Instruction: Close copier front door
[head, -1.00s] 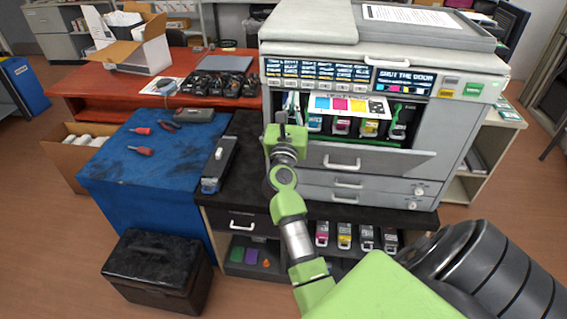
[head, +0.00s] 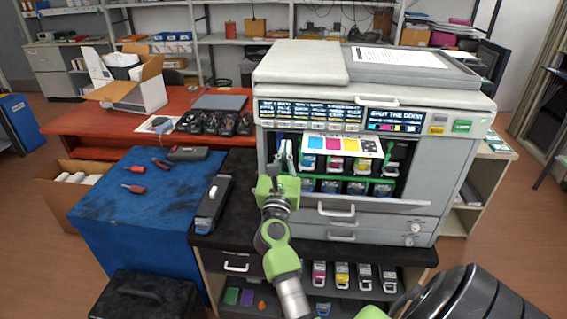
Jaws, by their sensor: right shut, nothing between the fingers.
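The copier (head: 275,95) is a large light-grey machine with a "SHUT THE DOOR" display strip. Its front door (head: 385,206) is open, folded down and seen nearly edge-on, with a handle on its face. Inside, two rows of cartridges (head: 333,187) show, with a color test sheet (head: 343,146) above them. My right gripper (head: 276,167) is shut and empty. It is in front of the copier's left edge, left of the open door; I cannot tell whether it touches anything. My left gripper is not in view.
A black cartridge unit (head: 212,203) lies left of my right arm. The blue-covered table (head: 125,215) holds screwdrivers and pliers. Spare cartridges (head: 342,274) stand on the shelf below the copier. A black toolbox (head: 145,295) sits on the floor. Open floor lies at right.

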